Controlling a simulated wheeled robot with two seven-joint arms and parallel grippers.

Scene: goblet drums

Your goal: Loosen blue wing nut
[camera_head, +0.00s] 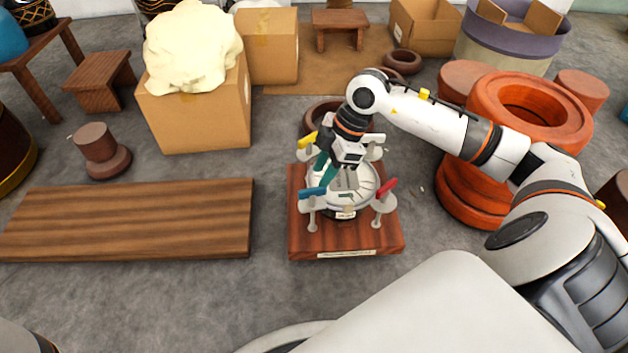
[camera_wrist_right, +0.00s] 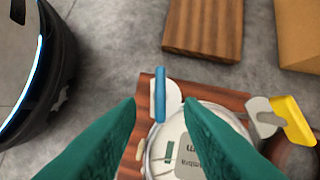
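The blue wing nut (camera_head: 312,193) sits at the front left of a round drum fixture (camera_head: 345,208) on a wooden base (camera_head: 300,240). It also shows as an upright blue bar in the right wrist view (camera_wrist_right: 160,95). My right gripper (camera_head: 325,172) is above the fixture, close to the blue wing nut. Its teal fingers (camera_wrist_right: 160,103) are spread apart, with the blue wing nut lined up in the gap between the tips. I cannot tell whether they touch it. My left gripper is out of view.
A yellow wing nut (camera_head: 307,140) stands at the back left of the fixture and a red one (camera_head: 387,187) at the front right. A wooden board (camera_head: 130,220) lies to the left. Orange ring forms (camera_head: 470,195) stand to the right.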

